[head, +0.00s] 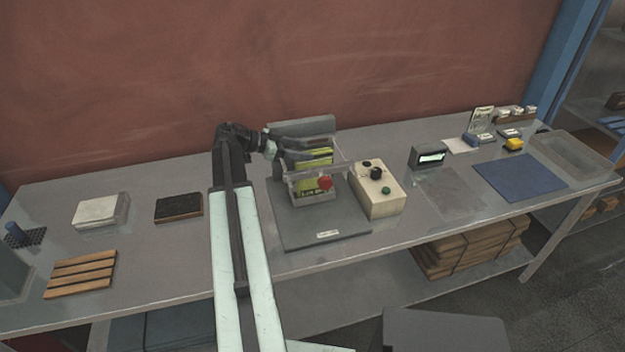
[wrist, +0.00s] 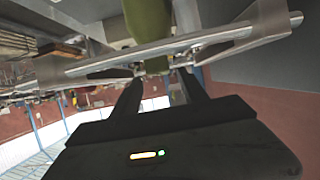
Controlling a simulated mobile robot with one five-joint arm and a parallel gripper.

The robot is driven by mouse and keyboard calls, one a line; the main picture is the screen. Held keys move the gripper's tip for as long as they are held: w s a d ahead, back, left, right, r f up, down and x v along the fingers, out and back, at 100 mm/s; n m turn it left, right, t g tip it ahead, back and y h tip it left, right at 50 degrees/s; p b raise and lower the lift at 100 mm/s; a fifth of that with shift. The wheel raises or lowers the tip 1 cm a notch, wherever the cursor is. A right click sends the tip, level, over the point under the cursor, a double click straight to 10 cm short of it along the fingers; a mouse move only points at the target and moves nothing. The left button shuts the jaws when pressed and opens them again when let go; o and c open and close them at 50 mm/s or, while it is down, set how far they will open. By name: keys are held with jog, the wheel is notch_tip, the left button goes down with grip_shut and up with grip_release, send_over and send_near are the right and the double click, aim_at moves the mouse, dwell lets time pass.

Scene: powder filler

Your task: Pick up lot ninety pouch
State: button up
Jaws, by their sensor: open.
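A yellow-green pouch (head: 312,188) is in the powder filler (head: 318,228) at the middle of the bench, behind a clear guard with a red knob. Dark parts cross in front of its upper part, and its lot label is too small to read. My gripper (head: 318,150) reaches into the filler from the left at the height of the pouch's top. In the wrist view my gripper (wrist: 160,72) is open, its two dark fingers apart. A green surface (wrist: 148,20), likely the pouch, shows beyond the fingertips. I cannot tell whether the fingers touch it.
The guard's pale rail (wrist: 240,38) runs across the fingertips in the wrist view. A cream control box (head: 378,192) stands right of the filler. A blue mat (head: 520,178) and a clear tray (head: 570,152) lie farther right. A wooden rack (head: 80,274) is at the left.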

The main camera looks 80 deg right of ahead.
aim_at(314, 151)
jog(key=b+x, duration=0.1)
jog(key=x, duration=0.1)
jog(key=b+x, duration=0.1)
jog(key=x, duration=0.1)
jog(key=shift+d+f, duration=0.15)
jog(key=shift+f, duration=0.3)
jog(key=shift+s, duration=0.2)
jog(key=shift+r, duration=0.1)
grip_shut()
dwell(0.5)
